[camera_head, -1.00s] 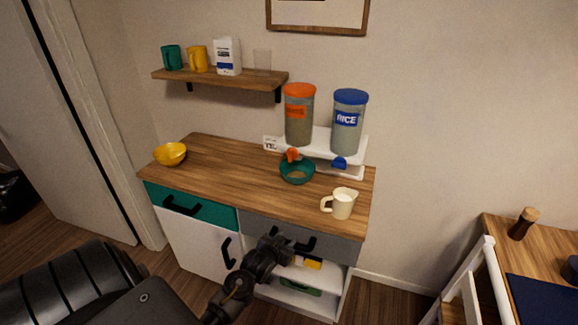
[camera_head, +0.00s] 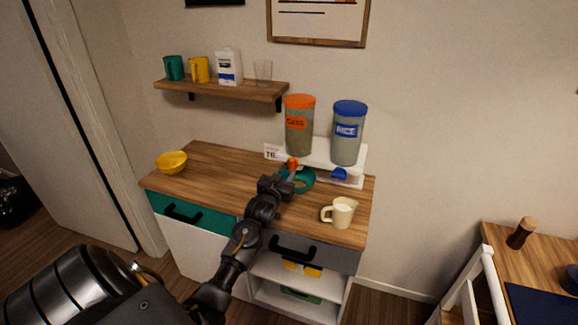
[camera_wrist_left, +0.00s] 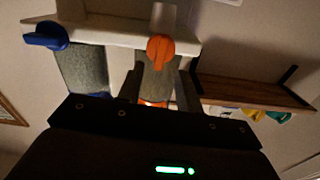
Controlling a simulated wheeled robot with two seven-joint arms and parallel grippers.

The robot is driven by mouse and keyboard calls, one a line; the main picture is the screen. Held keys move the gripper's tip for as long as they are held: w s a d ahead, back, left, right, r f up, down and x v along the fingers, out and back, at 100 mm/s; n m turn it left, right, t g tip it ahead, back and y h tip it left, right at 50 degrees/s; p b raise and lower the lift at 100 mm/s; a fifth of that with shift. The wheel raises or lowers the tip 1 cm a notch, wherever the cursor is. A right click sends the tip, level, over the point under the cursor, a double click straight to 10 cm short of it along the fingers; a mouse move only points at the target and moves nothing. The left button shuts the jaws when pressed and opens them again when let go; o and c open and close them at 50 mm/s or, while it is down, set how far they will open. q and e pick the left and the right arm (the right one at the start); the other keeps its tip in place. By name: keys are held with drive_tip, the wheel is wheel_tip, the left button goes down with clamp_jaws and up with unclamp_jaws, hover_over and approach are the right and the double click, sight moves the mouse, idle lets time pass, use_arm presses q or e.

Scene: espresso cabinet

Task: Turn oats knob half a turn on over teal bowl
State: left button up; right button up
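The orange oats knob (camera_head: 292,162) sits under the oats canister (camera_head: 299,128), on the white dispenser stand. The teal bowl (camera_head: 307,184) stands on the counter below it, partly hidden by my left gripper (camera_head: 286,178). In the left wrist view, which is upside down, the orange knob (camera_wrist_left: 160,47) lies just past the fingertips and lines up with the gap between them. My left gripper (camera_wrist_left: 159,80) looks open, with a finger on each side of the gap. Contact with the knob is not visible. My right gripper is out of view.
The rice canister (camera_head: 348,132) with its blue knob (camera_head: 339,174) stands right of the oats. A shelf (camera_head: 222,88) with cups hangs above.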

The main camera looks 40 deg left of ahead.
sight(291, 166)
use_arm(q)
drive_tip(key=shift+p+x, duration=0.3)
drive_tip(key=shift+x, duration=1.8)
clamp_jaws()
